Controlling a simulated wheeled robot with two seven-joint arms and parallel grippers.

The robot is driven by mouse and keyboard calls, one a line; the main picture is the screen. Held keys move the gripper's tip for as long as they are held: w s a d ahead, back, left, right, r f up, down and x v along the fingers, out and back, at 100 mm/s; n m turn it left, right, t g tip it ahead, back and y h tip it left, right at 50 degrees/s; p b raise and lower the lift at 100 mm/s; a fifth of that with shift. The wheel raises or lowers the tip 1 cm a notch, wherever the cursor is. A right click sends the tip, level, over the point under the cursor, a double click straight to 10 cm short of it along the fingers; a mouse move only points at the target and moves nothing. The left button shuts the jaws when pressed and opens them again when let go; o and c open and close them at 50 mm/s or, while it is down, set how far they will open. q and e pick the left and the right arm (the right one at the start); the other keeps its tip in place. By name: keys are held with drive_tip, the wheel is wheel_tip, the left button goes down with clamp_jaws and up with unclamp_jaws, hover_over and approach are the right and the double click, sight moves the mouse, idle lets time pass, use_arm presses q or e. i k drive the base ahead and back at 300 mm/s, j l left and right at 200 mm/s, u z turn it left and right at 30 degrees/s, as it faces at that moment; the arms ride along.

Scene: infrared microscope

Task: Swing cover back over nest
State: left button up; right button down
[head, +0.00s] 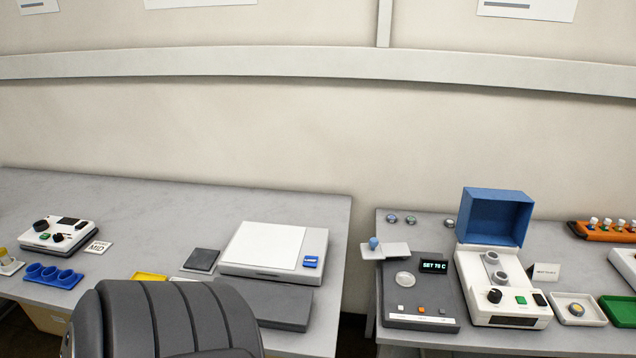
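A dark grey device (421,320) with a display reading "SET 70 C" stands on the right bench. A small white plate (396,250) with a blue knob (374,243) lies at its back left and sticks out past its left edge; it looks like the swing cover, turned aside. A pale round disc (404,279) on the device's top, likely the nest, is uncovered. Neither of my grippers is in view.
Right of the device stands a white instrument (477,280) with a raised blue lid (495,215). A white tray (590,315), a green tray (621,309) and an orange rack (603,236) are farther right. A gap separates the benches; the left bench (180,204) holds a flat white device (262,246).

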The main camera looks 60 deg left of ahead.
sight(372, 249)
drive_tip(key=u, duration=1.35)
drive_tip(key=i+l+z, duration=0.15)
drive_tip(key=z, duration=0.15)
